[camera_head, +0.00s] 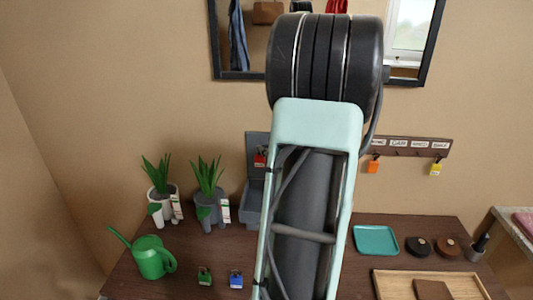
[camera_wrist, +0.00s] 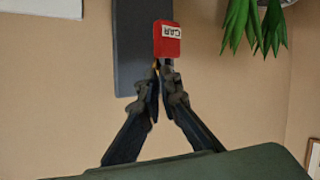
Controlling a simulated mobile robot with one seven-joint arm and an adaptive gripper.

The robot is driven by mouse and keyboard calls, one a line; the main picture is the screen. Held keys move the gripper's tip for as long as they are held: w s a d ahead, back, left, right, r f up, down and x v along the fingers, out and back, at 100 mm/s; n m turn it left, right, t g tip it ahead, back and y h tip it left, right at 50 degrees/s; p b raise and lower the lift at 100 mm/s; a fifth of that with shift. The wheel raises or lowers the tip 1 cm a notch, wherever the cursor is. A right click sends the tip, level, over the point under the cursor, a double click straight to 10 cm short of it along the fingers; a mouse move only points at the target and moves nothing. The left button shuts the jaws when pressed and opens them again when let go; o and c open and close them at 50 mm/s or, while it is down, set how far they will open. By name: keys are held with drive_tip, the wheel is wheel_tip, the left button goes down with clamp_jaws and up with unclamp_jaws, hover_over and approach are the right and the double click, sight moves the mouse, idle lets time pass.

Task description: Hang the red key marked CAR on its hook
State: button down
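The red key (camera_wrist: 167,40) has a white CAR label, which reads upside down in the wrist view. My gripper (camera_wrist: 165,78) has its fingertips together on the narrow end of the key, with the red tag beyond them. The red key also shows in the head view (camera_head: 260,160), in front of a grey upright panel (camera_head: 257,143), just left of my arm. My arm hides most of the gripper there. The dark hook rail (camera_head: 412,147) is on the wall at right. Its CAR label (camera_head: 399,143) is visible, with no key seen below it.
An orange key (camera_head: 374,166) and a yellow key (camera_head: 435,168) hang from the rail. Potted plants (camera_head: 207,180) and a green watering can (camera_head: 151,258) stand at left. Green and blue padlock-like items (camera_head: 236,279), a teal tray (camera_head: 376,240) and a wooden tray (camera_head: 468,286) are on the table.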

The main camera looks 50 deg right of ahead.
drive_tip(key=shift+w+d, duration=0.6)
drive_tip(key=shift+d, duration=0.3)
drive_tip(key=shift+d, duration=0.1)
drive_tip(key=c, duration=2.1)
unclamp_jaws()
drive_tip(key=shift+d+f, duration=0.1)
drive_tip(key=shift+d, duration=0.05)
drive_tip(key=shift+w+f, duration=0.25)
drive_tip(key=shift+w, duration=0.15)
drive_tip(key=shift+s+d, duration=0.1)
drive_tip(key=shift+d, duration=0.15)
drive_tip(key=shift+a, duration=0.15)
